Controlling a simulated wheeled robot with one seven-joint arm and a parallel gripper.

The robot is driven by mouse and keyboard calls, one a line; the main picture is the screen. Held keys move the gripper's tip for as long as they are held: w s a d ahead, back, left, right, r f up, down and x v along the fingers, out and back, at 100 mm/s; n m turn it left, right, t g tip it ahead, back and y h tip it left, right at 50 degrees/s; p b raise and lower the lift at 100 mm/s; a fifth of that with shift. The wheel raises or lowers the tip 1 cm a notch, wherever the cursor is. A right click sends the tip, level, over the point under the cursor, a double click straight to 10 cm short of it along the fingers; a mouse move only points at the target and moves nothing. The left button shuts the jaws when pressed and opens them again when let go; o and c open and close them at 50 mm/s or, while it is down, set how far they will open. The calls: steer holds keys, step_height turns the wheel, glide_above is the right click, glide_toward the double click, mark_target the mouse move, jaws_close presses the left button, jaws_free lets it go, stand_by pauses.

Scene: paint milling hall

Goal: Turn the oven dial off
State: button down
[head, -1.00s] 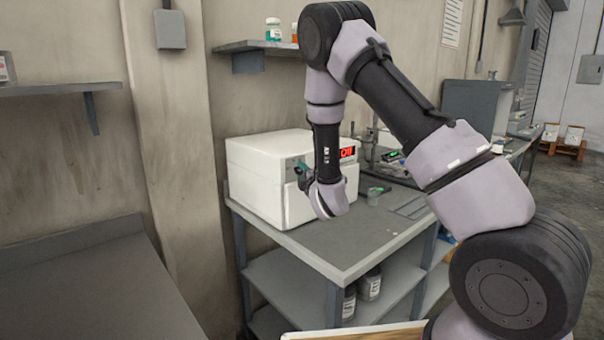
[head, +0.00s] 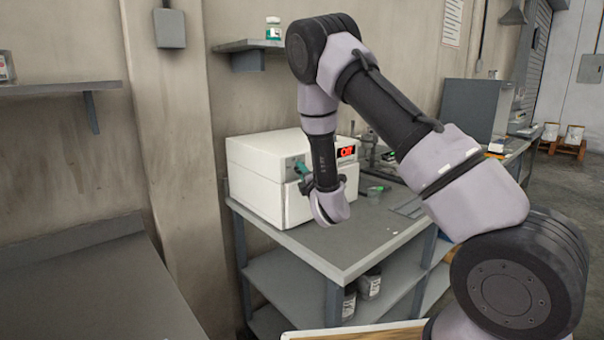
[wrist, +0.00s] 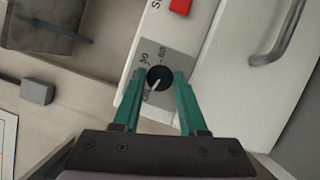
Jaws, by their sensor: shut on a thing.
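The dial (wrist: 159,78) is a round black knob with a white pointer line, on a grey scale plate with printed marks. The pointer slants down and left in the wrist view. My gripper (wrist: 160,76) has its two teal fingers on either side of the dial, shut on it. In the head view my gripper (head: 304,172) is at the oven front, and my wrist hides the dial.
The oven's door handle (wrist: 284,40) lies to the right of the dial in the wrist view. The grey bench (head: 350,243) has free room before the oven and small items behind my arm. A wall shelf with a bottle (head: 273,28) hangs above.

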steer(key=c, duration=0.5)
jaws_free()
steer(key=v, duration=1.1)
steer(key=shift+w, duration=0.1)
steer(key=w+d+r+m+g+h, duration=0.2)
steer(key=d+r+m+g+h, duration=0.25)
steer(key=d+r+m, duration=1.1)
steer(key=s+r+m+g, duration=0.2)
steer(key=s+m, duration=0.2)
steer(key=s, duration=0.5)
steer(key=s+r+m+g+y, duration=0.1)
steer(key=s+r+m+g, duration=0.1)
steer(key=s, duration=0.8)
steer(key=s+a+r+m+g+y, duration=0.1)
steer(key=s+r+m+g, duration=0.2)
steer(key=s+m, duration=0.3)
steer(key=shift+s+a+r+m, duration=0.15)
steer(key=shift+s+r, duration=0.15)
steer(key=shift+s, duration=0.75)
steer(key=shift+s+d+r+m, duration=0.1)
steer(key=shift+s+r, duration=0.15)
steer(key=shift+s, duration=0.8)
